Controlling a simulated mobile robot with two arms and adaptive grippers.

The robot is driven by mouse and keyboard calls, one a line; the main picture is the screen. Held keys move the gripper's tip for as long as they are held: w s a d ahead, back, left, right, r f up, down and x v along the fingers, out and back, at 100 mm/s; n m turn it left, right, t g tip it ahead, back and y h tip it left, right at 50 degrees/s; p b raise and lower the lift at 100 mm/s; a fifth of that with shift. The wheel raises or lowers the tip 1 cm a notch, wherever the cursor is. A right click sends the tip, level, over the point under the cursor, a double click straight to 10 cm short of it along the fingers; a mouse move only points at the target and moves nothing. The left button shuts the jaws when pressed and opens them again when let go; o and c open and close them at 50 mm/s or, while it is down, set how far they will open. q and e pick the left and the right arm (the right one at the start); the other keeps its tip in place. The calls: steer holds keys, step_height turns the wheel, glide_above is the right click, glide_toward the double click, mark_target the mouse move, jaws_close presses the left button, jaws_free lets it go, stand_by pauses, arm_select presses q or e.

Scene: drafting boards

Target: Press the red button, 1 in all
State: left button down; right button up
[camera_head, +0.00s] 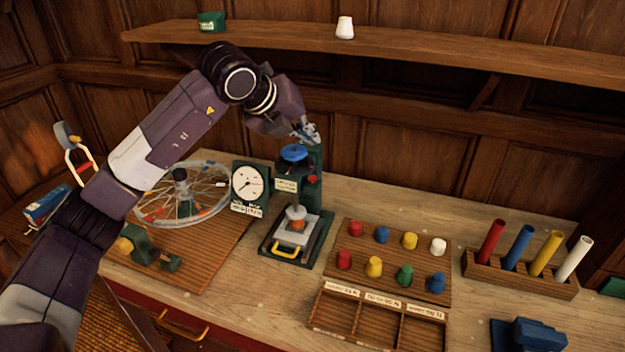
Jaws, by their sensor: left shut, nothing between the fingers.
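A small red button (312,180) shows on the right side of a dark green press-like device (317,193), below its blue knob (293,152). My left arm comes in from the left, and my left gripper (308,133) is just above the top of the device, near its column. The gripper is shut and empty. It is above the red button and apart from it. Whether its fingertips touch the top of the device I cannot tell. My right gripper is not in view.
A dial gauge (248,184) and a spoked wheel (210,205) stand left of the device. To the right are a board of coloured pegs (390,293), a sorting tray (360,326) and a rack (520,279) of coloured tubes. A shelf (420,52) runs above.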

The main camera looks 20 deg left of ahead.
mark_target(313, 176)
arm_select(q)
step_height(313, 176, down, 7)
steer(key=b, duration=0.4)
steer(key=shift+f, duration=0.1)
stand_by(1.2)
steer(key=shift+f+b, duration=0.35)
steer(key=shift+b, duration=0.25)
steer(key=shift+f+b, duration=0.35)
steer(key=shift+f, duration=0.05)
steer(key=shift+s+f+b, duration=0.2)
steer(key=shift+f+b, duration=0.15)
steer(key=shift+f, duration=0.25)
stand_by(0.5)
steer(key=shift+r, duration=0.1)
steer(key=shift+w+a+r+p, duration=0.1)
steer(key=shift+w+r+p, duration=0.15)
steer(key=shift+r, duration=0.25)
steer(key=shift+w+r+p, duration=0.1)
steer(key=shift+r+p, duration=0.2)
steer(key=shift+r, duration=0.2)
steer(key=shift+w+a+r, duration=0.1)
steer(key=shift+r, duration=0.15)
